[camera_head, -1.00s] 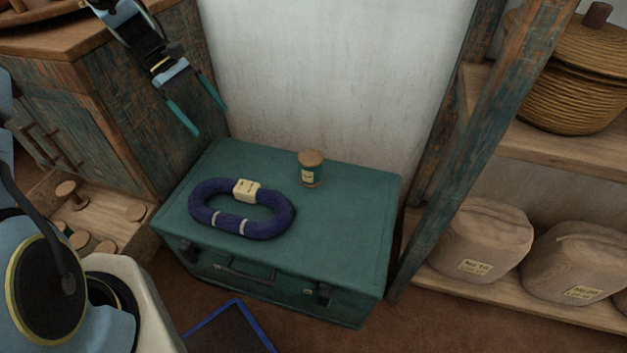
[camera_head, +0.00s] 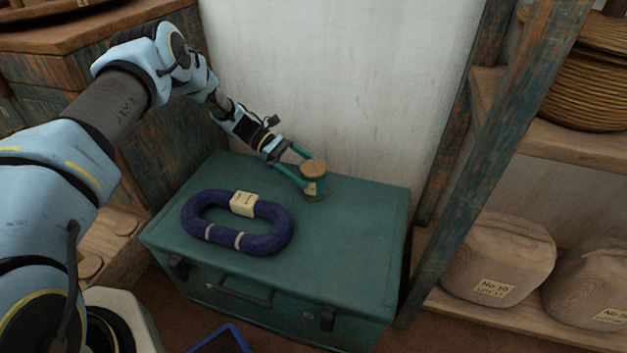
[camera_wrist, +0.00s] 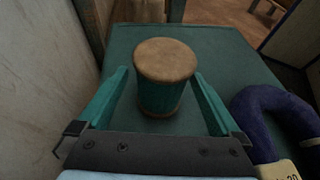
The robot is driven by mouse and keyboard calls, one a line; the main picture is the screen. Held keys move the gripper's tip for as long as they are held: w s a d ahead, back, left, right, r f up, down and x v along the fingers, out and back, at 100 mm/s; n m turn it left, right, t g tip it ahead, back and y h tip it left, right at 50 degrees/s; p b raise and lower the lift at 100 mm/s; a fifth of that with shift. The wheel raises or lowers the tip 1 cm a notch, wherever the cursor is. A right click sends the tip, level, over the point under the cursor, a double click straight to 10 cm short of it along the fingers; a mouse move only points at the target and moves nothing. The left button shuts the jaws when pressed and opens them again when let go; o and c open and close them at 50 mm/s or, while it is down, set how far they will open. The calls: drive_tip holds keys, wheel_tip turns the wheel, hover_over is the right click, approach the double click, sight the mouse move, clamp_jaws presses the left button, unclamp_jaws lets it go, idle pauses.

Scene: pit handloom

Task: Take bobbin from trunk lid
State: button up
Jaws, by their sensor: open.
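The bobbin (camera_head: 314,171) stands upright on the green trunk lid (camera_head: 360,205), near the back. It has a round wooden top, teal winding and a small pale label. My gripper (camera_head: 305,170) is open, low over the lid, with its teal fingers at the bobbin. In the wrist view the bobbin (camera_wrist: 163,75) stands between the two open fingers of my gripper (camera_wrist: 162,85), with a visible gap on each side. I cannot tell whether either finger touches it.
A dark blue yarn hank (camera_head: 265,242) with a pale tag lies on the lid in front of the bobbin; it shows at the right of the wrist view (camera_wrist: 262,112). The wall (camera_head: 330,80) rises behind the trunk. A wooden post (camera_head: 455,150) and shelf (camera_head: 570,140) stand to the right.

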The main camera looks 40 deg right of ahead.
sight(325, 185)
drive_tip(key=x, duration=0.6)
drive_tip(key=shift+a+f+p, duration=0.15)
drive_tip(key=shift+a+p, duration=0.05)
drive_tip(key=shift+p, duration=0.1)
drive_tip(key=shift+w, duration=0.1)
drive_tip(key=c, duration=1.2)
